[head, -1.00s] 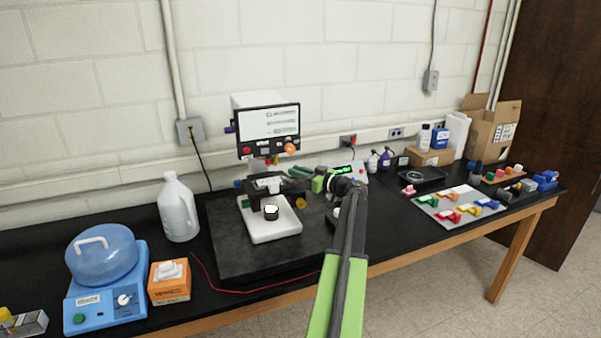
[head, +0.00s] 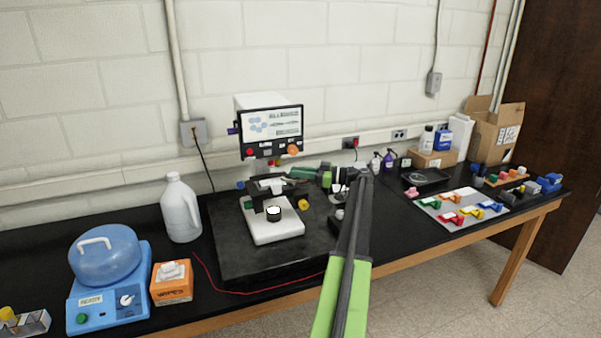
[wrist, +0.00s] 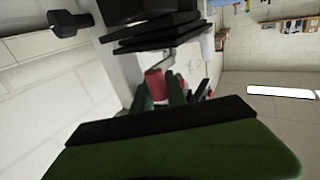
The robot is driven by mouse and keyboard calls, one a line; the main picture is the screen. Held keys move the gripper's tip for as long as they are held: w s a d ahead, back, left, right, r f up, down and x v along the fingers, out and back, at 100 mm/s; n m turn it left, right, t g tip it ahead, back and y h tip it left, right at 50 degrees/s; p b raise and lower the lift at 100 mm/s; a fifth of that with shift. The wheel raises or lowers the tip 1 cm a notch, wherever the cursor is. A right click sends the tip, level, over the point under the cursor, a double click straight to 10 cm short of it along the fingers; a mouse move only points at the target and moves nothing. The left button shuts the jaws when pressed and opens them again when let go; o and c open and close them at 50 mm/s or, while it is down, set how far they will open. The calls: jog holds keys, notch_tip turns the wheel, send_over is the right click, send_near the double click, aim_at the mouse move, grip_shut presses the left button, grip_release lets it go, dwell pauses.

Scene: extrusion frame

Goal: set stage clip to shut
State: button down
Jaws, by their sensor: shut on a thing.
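The microscope (head: 268,125) stands on a dark slab, with its screen at the top and its stage below. My gripper (head: 290,174) reaches in from the right at stage height. In the wrist view my gripper (wrist: 160,92) has its dark green fingers shut on a red piece (wrist: 155,84), with a thin silvery arm beyond it. This looks like the stage clip's red handle. In the head view the clip is too small and partly covered to tell its position. The pale stage parts (head: 271,184) show just left of my fingers.
A white microscope base (head: 272,229) carries a round black lamp. A yellow knob (head: 303,204) is just below my gripper. A white jug (head: 180,209), an orange box (head: 171,282) and a blue device (head: 107,295) stand left. A tray of coloured clips (head: 460,208) lies right.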

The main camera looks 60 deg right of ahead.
jog(key=c, duration=1.3)
grip_release()
jog(key=v, duration=1.7)
jog(key=shift+s, duration=0.2)
